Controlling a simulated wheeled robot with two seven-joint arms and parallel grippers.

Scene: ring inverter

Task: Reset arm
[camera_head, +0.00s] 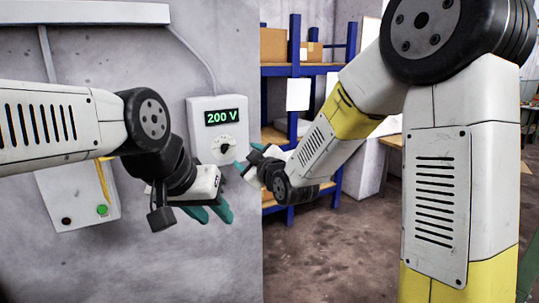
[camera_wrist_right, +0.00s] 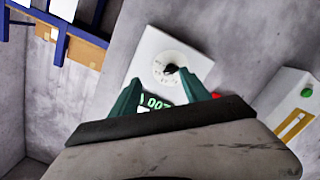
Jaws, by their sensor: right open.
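The white inverter box (camera_head: 200,112) hangs on the grey wall in the head view. Its green display (camera_head: 222,117) reads 200 V, and a round dial (camera_head: 222,149) sits below it. My right gripper (camera_head: 248,158) is open and empty near the dial's right side. In the right wrist view its teal fingers (camera_wrist_right: 162,82) stand apart in front of the inverter (camera_wrist_right: 145,58), with the dial (camera_wrist_right: 170,70) between and beyond them; contact cannot be told. My left gripper (camera_head: 214,212) hangs below the inverter with teal fingers showing; its opening is unclear.
A second white wall box (camera_head: 75,212) with a green button, a dark button and a yellow handle is at the lower left, partly behind my left arm. Blue shelving (camera_head: 294,95) with cartons stands right of the wall. Bare floor (camera_head: 330,250) shows below.

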